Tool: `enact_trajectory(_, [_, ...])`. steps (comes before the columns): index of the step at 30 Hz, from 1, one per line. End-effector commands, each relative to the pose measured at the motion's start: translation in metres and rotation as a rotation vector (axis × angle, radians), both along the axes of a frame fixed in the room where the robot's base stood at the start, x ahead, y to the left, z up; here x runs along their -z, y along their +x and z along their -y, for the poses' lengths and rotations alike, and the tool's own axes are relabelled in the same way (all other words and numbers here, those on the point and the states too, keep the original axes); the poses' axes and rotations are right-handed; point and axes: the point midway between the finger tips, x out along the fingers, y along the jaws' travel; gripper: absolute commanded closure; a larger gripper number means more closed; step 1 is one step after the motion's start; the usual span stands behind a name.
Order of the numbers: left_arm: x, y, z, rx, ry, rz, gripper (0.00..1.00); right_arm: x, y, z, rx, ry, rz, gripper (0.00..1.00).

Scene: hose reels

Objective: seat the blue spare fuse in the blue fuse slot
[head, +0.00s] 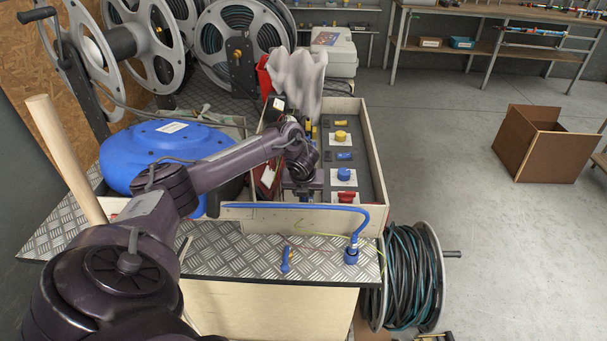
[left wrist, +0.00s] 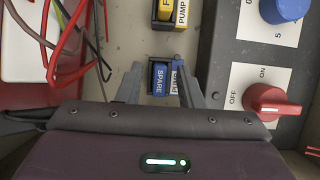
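A blue block marked SPARE (left wrist: 160,78), apparently the spare fuse, sits in a dark holder beside a PUMP label (left wrist: 175,80) in the left wrist view. My left gripper (left wrist: 159,75) is open, its fingers on either side of this block. There is a gap at the left finger; contact at the right finger is unclear. In the head view, my left gripper (head: 304,197) points down inside the tray and hides the fuse. I cannot tell which part is the blue fuse slot. My right gripper is not in view.
The tray (head: 372,150) holds a grey panel with a yellow knob (head: 341,137), blue knob (head: 344,174) and red knob (left wrist: 270,103). A yellow fuse block (left wrist: 165,10) lies ahead. Loose wires (left wrist: 70,35) are at left. A blue hose (head: 300,206) crosses the tray's near wall.

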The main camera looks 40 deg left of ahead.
Motion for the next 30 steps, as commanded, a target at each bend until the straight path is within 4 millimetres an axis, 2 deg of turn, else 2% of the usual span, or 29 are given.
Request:
enact_trajectory(5, [-0.012, -0.001, 0.002, 0.001, 0.0, 0.003, 0.67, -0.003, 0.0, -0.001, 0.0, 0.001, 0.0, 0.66])
enact_trajectory(19, [-0.099, -0.029, 0.025, 0.003, 0.001, 0.003, 0.67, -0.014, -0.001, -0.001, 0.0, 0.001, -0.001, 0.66])
enact_trajectory(24, [-0.112, -0.035, 0.029, 0.0, 0.001, 0.001, 0.67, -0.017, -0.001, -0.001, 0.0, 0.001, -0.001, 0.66])
enact_trajectory(30, [-0.114, -0.036, 0.03, 0.0, 0.0, 0.0, 0.67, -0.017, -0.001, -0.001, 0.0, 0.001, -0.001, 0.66])
